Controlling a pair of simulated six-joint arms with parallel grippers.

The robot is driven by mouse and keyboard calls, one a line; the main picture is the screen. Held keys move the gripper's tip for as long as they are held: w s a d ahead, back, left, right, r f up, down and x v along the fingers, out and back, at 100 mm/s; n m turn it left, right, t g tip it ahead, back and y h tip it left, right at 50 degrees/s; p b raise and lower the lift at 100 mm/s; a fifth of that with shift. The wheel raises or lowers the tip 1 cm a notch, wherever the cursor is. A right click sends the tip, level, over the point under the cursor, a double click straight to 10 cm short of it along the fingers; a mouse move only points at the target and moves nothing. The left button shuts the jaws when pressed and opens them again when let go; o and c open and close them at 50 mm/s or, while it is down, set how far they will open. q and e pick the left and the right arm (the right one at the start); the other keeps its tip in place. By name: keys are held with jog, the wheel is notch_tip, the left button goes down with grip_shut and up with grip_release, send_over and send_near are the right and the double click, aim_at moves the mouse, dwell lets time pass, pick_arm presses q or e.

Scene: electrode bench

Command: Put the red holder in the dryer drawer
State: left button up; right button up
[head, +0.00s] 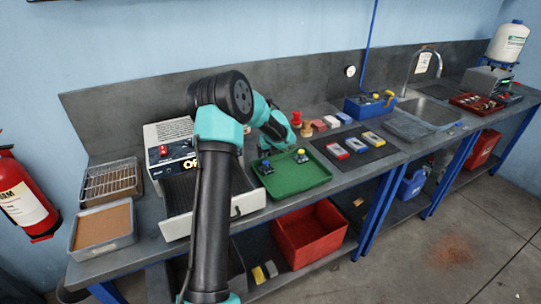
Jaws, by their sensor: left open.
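A red and white holder (337,151) lies on the dark mat (385,150), left of a blue and white one (356,145) and a yellow and white one (373,138). The dryer (165,135) is a white box with a red switch, on the left part of the bench. Its drawer (182,192) appears pulled out, with a dark ribbed inside; my left arm hides part of it. My left gripper (272,146) is open, behind the green tray's back left part and well left of the red holder. Its fingertips are hard to make out. My right gripper is out of view.
The green tray (290,182) holds two small knobbed pieces. Red and brown pegs and red, white and blue blocks (331,121) stand behind the mat. A wire rack (110,180) and a brown-filled tray (103,226) are at left. A sink (435,112) is at right.

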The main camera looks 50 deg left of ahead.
pick_arm(q)
jog(key=shift+c, duration=0.5)
jog(key=c, duration=1.3)
notch_tip(320, 180, up, 10)
jog(key=shift+r, duration=0.1)
